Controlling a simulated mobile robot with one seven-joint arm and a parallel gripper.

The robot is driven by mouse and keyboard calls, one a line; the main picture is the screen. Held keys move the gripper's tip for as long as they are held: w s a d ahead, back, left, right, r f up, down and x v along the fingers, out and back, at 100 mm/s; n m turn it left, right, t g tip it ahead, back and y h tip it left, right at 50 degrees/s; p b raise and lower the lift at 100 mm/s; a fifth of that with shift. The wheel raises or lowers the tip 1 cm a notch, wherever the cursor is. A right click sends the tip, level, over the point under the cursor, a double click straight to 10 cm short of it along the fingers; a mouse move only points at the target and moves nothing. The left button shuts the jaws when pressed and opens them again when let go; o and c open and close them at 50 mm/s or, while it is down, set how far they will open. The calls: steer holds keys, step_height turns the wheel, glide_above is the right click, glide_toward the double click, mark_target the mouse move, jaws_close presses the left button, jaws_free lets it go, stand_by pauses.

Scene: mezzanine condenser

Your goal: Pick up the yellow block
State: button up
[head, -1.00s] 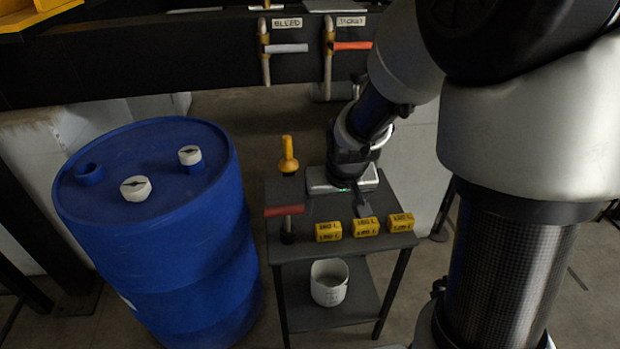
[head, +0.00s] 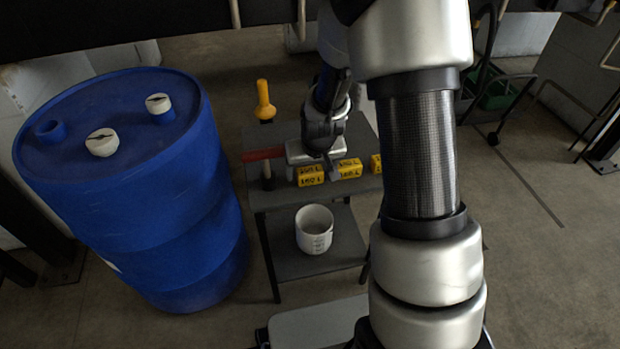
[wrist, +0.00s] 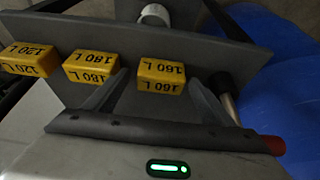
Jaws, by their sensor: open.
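Three yellow blocks with black lettering stand in a row along the near edge of a small dark table. They are the left block (head: 311,176), the middle block (head: 349,169) and the right block (head: 376,164), which is partly hidden by my arm. In the wrist view the order is reversed: right block (wrist: 28,59), middle block (wrist: 90,67), left block (wrist: 161,75). My gripper (head: 313,166) is open and empty, behind the left block. In the wrist view its fingers (wrist: 158,84) point toward that block, one on each side; I cannot tell if they touch it.
A white bucket (head: 314,229) stands on the lower shelf. A large blue drum (head: 190,215) stands at the left.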

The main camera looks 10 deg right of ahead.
steer(key=shift+w+f, duration=0.2)
steer(key=shift+f, duration=0.3)
steer(key=c, duration=1.2)
steer(key=shift+o, duration=0.2)
steer(key=shift+r, duration=0.1)
